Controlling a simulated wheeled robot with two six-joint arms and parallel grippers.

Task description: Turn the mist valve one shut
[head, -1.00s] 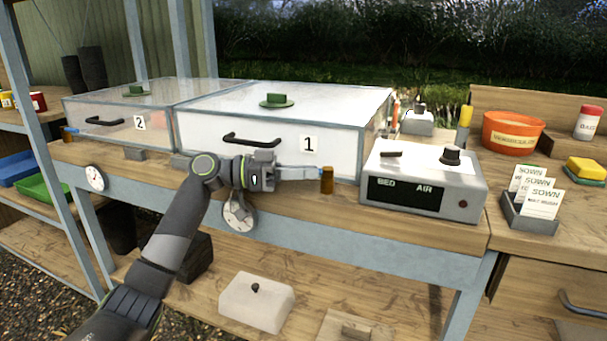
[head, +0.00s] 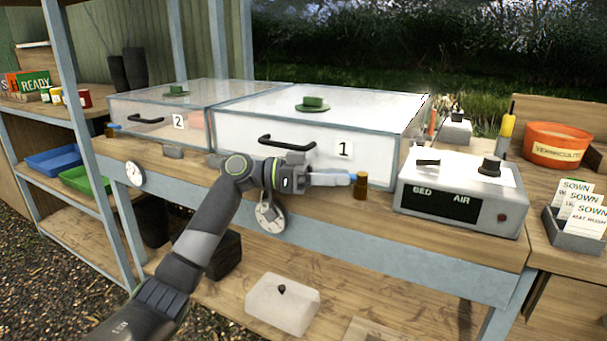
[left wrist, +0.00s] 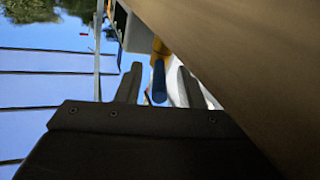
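Mist valve one is a small brass post (head: 361,187) with a blue lever, on the bench's front edge before the clear case marked 1 (head: 320,135). My left gripper (head: 345,180) is at the valve from the left, its fingers pointing right towards it. In the left wrist view the blue lever (left wrist: 159,83) lies between the two finger tips (left wrist: 160,85), with a gap on each side. The gripper is open; contact with the lever cannot be made out. The fingers partly hide the lever in the head view. My right gripper is not in view.
A second brass valve (head: 109,131) with a blue lever stands by case 2 (head: 150,108). A grey control box (head: 465,205) reading BED and AIR sits close right of valve one. A round dial (head: 270,215) hangs on the bench front, near my arm.

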